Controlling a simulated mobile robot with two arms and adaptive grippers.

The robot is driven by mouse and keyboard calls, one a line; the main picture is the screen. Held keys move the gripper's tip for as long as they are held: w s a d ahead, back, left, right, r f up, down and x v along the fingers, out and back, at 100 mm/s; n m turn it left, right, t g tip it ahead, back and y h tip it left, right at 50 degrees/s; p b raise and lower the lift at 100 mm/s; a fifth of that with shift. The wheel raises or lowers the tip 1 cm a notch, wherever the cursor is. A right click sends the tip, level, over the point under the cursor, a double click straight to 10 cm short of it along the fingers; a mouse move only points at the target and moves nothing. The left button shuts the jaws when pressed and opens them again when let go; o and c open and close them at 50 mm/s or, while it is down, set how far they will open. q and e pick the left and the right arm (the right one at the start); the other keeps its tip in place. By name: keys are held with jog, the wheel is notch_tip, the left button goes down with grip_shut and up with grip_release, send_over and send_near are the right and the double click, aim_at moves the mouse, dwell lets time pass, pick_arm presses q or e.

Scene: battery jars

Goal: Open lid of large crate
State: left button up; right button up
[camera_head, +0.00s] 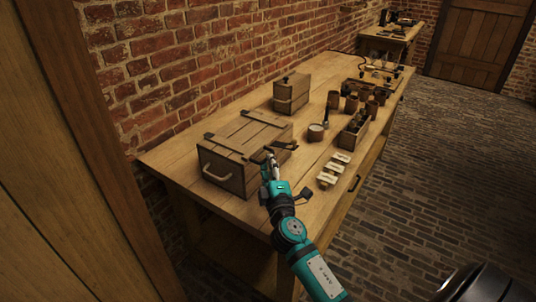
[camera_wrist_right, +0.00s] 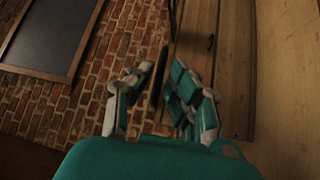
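The large wooden crate (camera_head: 225,172) stands on the near end of the long table, its lid (camera_head: 248,132) down and flat. Dark metal straps cross the lid, and a handle is on the crate's end. A dark strap end juts out at the crate's front edge. My right gripper (camera_head: 269,163) is at that front edge, beside the strap end. In the right wrist view, the right gripper's fingers (camera_wrist_right: 160,90) are apart, with a thin dark strip (camera_wrist_right: 158,80) between them; I cannot tell whether they touch it. My left gripper is not in view.
A smaller wooden box (camera_head: 291,95) stands behind the crate. Pale labelled blocks (camera_head: 333,170), a round jar (camera_head: 316,132), a tray of bottles (camera_head: 354,131) and brown jars (camera_head: 351,103) fill the table's right side. A brick wall (camera_head: 200,60) runs along the back.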

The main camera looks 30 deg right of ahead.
jog(key=shift+x, duration=1.5)
jog(key=shift+c, duration=0.3)
grip_shut()
